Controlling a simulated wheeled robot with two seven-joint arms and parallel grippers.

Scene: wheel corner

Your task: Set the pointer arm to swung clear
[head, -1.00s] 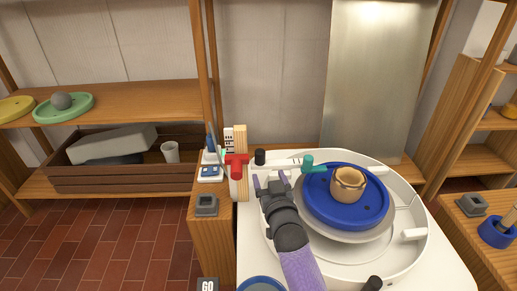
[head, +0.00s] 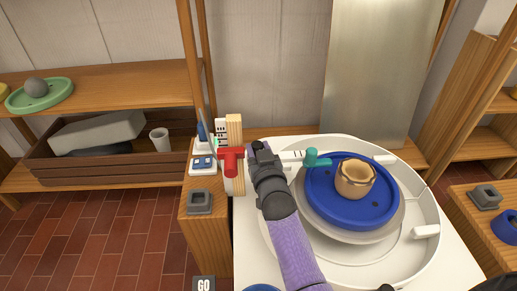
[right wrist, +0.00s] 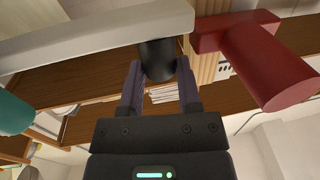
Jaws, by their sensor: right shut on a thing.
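The pointer arm is a white bar with a black knob (right wrist: 157,60) and a teal tip (head: 317,158). It lies across the back left of the round white wheel basin (head: 432,205). In the head view, the teal tip is at the back left edge of the blue plate (head: 330,206), left of the tan bowl (head: 355,180). My right gripper (head: 261,150) is shut on the black knob, with one finger on each side of it in the right wrist view (right wrist: 158,85). The gripper hides most of the knob in the head view. My left gripper is out of view.
A red T-shaped handle (head: 231,160) stands close left of my right gripper, beside a wooden post (head: 235,130). A grey square holder (head: 200,202) sits on the wooden ledge at left. A metal sheet (head: 375,75) stands behind the basin.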

